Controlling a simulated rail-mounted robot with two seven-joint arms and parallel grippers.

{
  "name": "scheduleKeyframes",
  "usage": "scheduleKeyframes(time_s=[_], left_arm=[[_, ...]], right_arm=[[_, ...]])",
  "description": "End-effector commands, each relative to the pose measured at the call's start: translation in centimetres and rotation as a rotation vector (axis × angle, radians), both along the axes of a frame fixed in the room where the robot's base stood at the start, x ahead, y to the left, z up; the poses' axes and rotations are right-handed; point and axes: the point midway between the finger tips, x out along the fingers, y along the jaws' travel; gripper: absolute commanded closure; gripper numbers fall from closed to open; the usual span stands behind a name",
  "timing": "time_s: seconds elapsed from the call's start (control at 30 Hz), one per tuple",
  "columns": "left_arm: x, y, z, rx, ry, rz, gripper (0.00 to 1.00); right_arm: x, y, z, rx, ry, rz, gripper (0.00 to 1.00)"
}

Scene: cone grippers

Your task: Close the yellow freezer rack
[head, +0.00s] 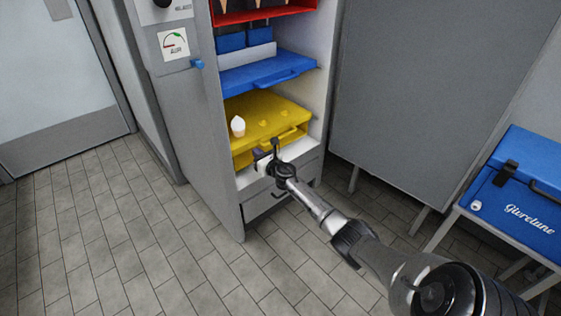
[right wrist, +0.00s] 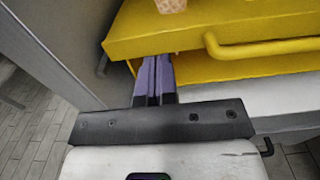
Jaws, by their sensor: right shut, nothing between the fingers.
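The yellow freezer rack (head: 270,112) sits in the open freezer cabinet, below a blue rack. It has a bar handle on its front and round hollows in its top. A white-topped ice cream cone (head: 238,126) stands at its left front. In the right wrist view, the yellow rack (right wrist: 150,33) fills the upper right, with the cone's pinkish base (right wrist: 172,5) at the top edge. My right gripper (head: 261,158) is shut and empty. Its purple fingertips (right wrist: 155,72) are at the rack's front, left of the handle; contact is unclear. My left gripper is out of view.
The blue rack (head: 268,75) is just above, and a red rack (head: 263,13) holds cones higher up. The cabinet's left wall (head: 195,130) stands close beside my gripper. A blue cool box (head: 520,190) rests on a stand at right. The tiled floor at left is clear.

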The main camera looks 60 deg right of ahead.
Motion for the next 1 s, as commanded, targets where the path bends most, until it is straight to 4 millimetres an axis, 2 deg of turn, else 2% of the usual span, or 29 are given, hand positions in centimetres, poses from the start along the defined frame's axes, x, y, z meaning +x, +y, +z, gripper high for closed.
scheduleKeyframes(time_s=[0.03,0.1,0.5,0.7,1.0], left_arm=[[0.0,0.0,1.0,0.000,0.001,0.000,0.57],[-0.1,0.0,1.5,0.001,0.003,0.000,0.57],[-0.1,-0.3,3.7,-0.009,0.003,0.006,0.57],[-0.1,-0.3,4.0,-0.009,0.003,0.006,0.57],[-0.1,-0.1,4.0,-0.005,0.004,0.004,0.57]], right_arm=[[-0.9,0.4,0.4,-0.001,0.003,0.001,1.00],[-2.0,0.8,0.3,-0.001,0.003,0.001,1.00],[-6.9,2.8,0.2,0.001,-0.001,0.000,1.00],[-8.0,3.3,0.2,0.000,-0.002,-0.001,1.00],[-8.2,3.4,0.1,-0.001,-0.003,-0.001,1.00]])
